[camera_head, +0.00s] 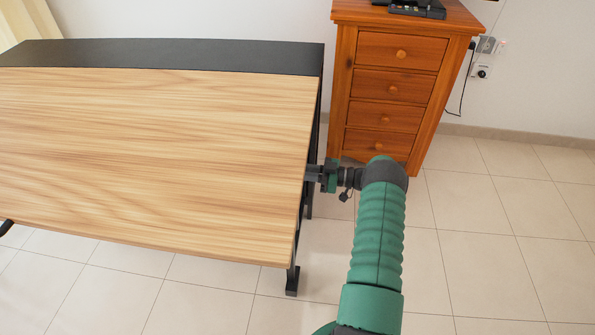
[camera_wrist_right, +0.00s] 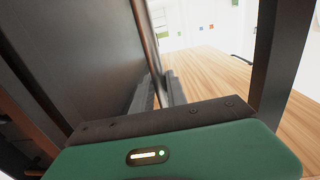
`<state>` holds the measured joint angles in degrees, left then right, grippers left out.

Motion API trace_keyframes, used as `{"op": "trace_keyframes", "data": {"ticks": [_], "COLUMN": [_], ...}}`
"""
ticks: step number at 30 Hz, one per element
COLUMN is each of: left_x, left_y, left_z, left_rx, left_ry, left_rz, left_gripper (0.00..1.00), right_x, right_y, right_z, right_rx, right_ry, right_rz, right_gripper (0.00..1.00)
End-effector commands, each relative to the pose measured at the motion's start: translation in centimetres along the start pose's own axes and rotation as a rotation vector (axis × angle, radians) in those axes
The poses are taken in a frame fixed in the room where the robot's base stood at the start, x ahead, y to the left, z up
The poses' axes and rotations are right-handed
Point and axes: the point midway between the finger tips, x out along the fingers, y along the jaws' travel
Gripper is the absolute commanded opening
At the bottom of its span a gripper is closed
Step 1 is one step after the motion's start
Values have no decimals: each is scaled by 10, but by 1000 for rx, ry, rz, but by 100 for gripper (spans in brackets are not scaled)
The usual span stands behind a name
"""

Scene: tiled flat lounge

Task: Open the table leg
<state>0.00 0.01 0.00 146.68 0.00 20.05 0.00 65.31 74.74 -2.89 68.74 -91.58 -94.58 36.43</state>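The table (camera_head: 160,150) has a light wood-grain top and a black strip along its far edge. A black table leg (camera_head: 292,279) with a foot shows below its right side; most of the leg frame is hidden under the top. My right gripper (camera_head: 313,172) is at the table's right edge, its dark fingers pointing left at it. My left gripper is out of view.
A wooden drawer cabinet (camera_head: 398,88) stands behind my right gripper, near the table's far right corner, with a black device (camera_head: 415,8) on it. A wall socket with a cable (camera_head: 483,58) is right of it. The tiled floor (camera_head: 500,230) at right is clear.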

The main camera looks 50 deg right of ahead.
Motion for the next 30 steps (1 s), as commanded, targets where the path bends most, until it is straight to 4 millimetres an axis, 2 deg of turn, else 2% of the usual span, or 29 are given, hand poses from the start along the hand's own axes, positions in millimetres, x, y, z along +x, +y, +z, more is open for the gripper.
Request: {"op": "trace_keyframes", "data": {"ticks": [9, 13, 17, 24, 30], "left_x": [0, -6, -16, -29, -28], "left_y": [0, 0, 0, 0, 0], "left_z": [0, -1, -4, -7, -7], "left_rx": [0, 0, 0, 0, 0], "left_ry": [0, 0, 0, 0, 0], "left_rz": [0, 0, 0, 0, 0], "left_gripper": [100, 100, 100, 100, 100], "right_x": [-1, -13, -43, -115, -157], "right_y": [1, 1, 1, 2, 2], "right_z": [-2, -3, -4, -1, 2], "right_rx": [-3, -2, -2, -3, -3], "right_ry": [1, 0, -1, -1, 0], "right_rz": [3, 3, 6, 6, 5], "right_gripper": [26, 26, 26, 26, 26]}}
